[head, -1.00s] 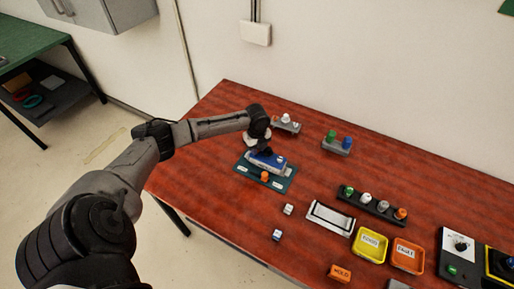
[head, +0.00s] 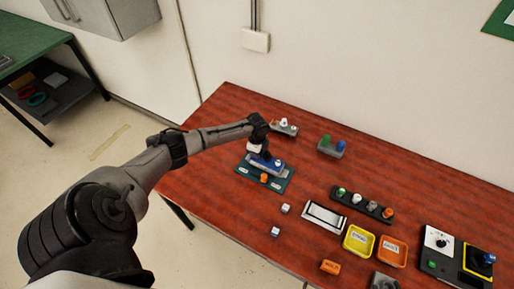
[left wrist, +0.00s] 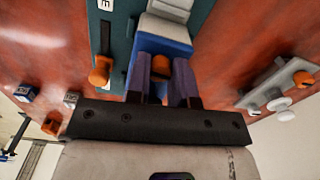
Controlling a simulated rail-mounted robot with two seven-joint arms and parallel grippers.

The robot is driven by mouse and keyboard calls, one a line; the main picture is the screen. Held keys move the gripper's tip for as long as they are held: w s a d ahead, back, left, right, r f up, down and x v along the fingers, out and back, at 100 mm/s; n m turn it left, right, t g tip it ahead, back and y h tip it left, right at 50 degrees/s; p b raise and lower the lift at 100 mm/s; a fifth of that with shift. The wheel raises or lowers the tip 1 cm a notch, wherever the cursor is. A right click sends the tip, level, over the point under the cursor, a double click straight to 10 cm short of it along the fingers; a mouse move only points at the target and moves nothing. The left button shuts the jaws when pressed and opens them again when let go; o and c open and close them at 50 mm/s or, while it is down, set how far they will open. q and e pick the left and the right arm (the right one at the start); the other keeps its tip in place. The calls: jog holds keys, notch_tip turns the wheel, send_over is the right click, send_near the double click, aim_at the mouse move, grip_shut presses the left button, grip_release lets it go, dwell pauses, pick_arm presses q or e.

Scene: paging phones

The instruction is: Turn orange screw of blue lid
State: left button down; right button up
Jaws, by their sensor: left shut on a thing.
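The blue lid (head: 274,163) sits on the dark teal base (head: 248,172) near the left part of the table. It also shows in the left wrist view (left wrist: 176,46). My left gripper (left wrist: 161,75) points down at the lid and is shut on the orange screw (left wrist: 160,68), with one finger on each side of it. In the head view my left gripper (head: 264,153) hides the screw. A second orange knob (head: 264,178) stands on the front of the base and shows in the left wrist view (left wrist: 100,70), apart from the fingers.
Behind the lid is a grey holder (head: 285,129) with a white knob. To its right is a grey stand (head: 330,149) with green and blue pegs. Small cubes (head: 285,208) lie in front. A yellow tray (head: 358,242) and an orange tray (head: 390,252) stand farther right.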

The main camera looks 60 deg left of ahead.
pick_arm(q)
jog(key=shift+n+p, duration=0.55)
jog(key=shift+n, duration=0.15)
jog(key=c, duration=1)
grip_release()
jog(key=shift+r, duration=0.55)
notch_tip(320, 180, up, 13)
jog(key=shift+f, duration=0.15)
